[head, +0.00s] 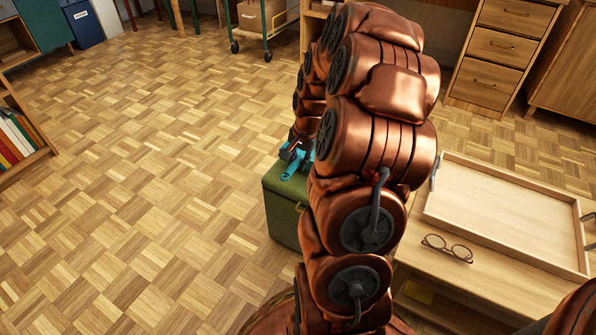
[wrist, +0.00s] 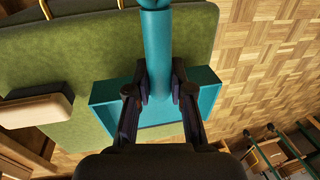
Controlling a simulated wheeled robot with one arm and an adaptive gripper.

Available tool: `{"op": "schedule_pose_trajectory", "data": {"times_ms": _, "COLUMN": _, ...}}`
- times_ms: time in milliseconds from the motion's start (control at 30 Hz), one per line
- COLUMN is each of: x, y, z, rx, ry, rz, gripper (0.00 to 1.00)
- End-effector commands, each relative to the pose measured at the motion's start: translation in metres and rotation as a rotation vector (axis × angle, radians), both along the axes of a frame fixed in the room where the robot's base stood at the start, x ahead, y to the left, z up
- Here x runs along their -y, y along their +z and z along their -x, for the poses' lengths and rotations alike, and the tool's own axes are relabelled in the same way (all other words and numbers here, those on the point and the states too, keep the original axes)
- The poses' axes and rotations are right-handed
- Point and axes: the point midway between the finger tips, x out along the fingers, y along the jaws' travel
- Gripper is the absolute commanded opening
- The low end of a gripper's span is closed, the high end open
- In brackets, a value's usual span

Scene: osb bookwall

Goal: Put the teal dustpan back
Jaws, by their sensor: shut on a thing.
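The teal dustpan (wrist: 203,92) shows in the wrist view, with a round handle and a broad, shallow pan. My gripper (wrist: 160,88) is shut on the handle near the pan, one finger on each side. In the head view the dustpan (head: 290,172) is a small teal shape at the top of a green box (head: 283,222), just below my gripper (head: 297,150). My arm hides part of the box. The green top (wrist: 60,55) lies behind the dustpan in the wrist view; I cannot tell whether they touch.
A pale block with a dark side (wrist: 35,110) lies by the green top. A low table (head: 415,260) at right bears glasses (head: 447,248) and a wooden tray (head: 432,218). A wheeled cart (head: 262,38) stands behind. Open parquet (head: 140,200) fills the left.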

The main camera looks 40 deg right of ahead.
Motion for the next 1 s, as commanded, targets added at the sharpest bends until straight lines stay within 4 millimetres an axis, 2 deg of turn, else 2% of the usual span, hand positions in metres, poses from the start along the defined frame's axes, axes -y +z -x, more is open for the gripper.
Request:
{"op": "schedule_pose_trajectory", "data": {"times_ms": 100, "x": -0.001, "y": -0.023, "z": 0.001, "rx": -0.003, "ry": 0.001, "rz": -0.003, "gripper": 0.00}}
{"op": "schedule_pose_trajectory", "data": {"times_ms": 200, "x": -0.001, "y": -0.033, "z": 0.000, "rx": -0.001, "ry": 0.000, "rz": -0.002, "gripper": 0.00}}
{"op": "schedule_pose_trajectory", "data": {"times_ms": 600, "x": 0.000, "y": -0.036, "z": 0.000, "rx": -0.001, "ry": 0.000, "rz": -0.001, "gripper": 0.00}}
{"op": "schedule_pose_trajectory", "data": {"times_ms": 633, "x": 0.000, "y": -0.036, "z": 0.000, "rx": 0.000, "ry": 0.000, "rz": -0.001, "gripper": 0.24}}
{"op": "schedule_pose_trajectory", "data": {"times_ms": 833, "x": 0.000, "y": -0.036, "z": 0.000, "rx": 0.000, "ry": 0.000, "rz": 0.000, "gripper": 0.45}}
{"op": "schedule_pose_trajectory", "data": {"times_ms": 1000, "x": 0.000, "y": -0.036, "z": 0.000, "rx": 0.000, "ry": 0.000, "rz": -0.001, "gripper": 0.46}}
